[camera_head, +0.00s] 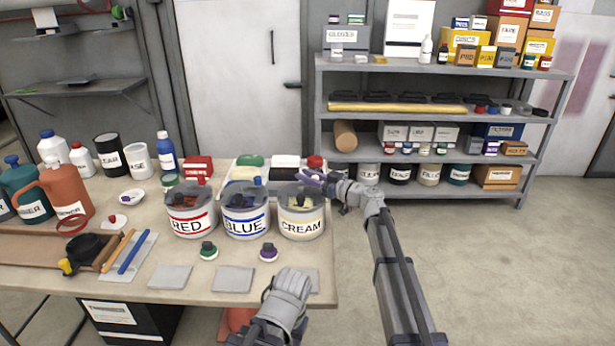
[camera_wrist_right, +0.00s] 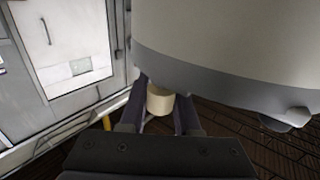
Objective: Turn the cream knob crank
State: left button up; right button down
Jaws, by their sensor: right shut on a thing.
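The cream can (camera_head: 302,222) stands at the right end of a row of three labelled cans on the table. My right gripper (camera_head: 318,180) is at its upper right side, its arm coming in from the right. In the right wrist view, a small cream knob (camera_wrist_right: 160,99) sits between the two dark fingers of the right gripper (camera_wrist_right: 158,118), which is shut on it. The fingers and wrist hide the knob in the head view. My left gripper (camera_head: 285,297) is low in front of the table, apart from the cans; its jaw opening is unclear.
The red can (camera_head: 190,222) and blue can (camera_head: 245,223) stand left of the cream can. Small green (camera_head: 208,250) and purple (camera_head: 268,252) items and grey pads (camera_head: 233,279) lie in front. A stocked shelf (camera_head: 440,121) stands behind. The floor (camera_head: 500,270) at right is clear.

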jog(key=n+g+y, duration=0.1)
jog(key=w+n+g, duration=0.1)
jog(key=g, duration=0.1)
jog(key=shift+a+y, duration=0.2)
jog(key=shift+y, duration=0.2)
jog(key=n+g, duration=0.1)
jog(key=g, duration=0.1)
jog(key=n+g+y, duration=0.1)
jog(key=n+g, duration=0.1)
jog(key=shift+w+a, duration=0.1)
jog(key=shift+a, duration=0.25)
jog(key=n+g, duration=0.1)
jog(key=g, duration=0.1)
jog(key=n+g, duration=0.2)
jog(key=shift+a+g+y, duration=0.3)
jog(key=shift+a+g, duration=0.1)
jog(key=shift+s+a+n+g, duration=0.15)
jog(key=shift+n+g, duration=0.3)
jog(key=shift+g, duration=0.25)
jog(key=shift+s+a+n+g, duration=0.15)
jog(key=shift+n+g, duration=0.3)
jog(key=shift+g, duration=0.25)
jog(key=shift+s, duration=0.1)
jog(key=c, duration=0.6)
grip_release()
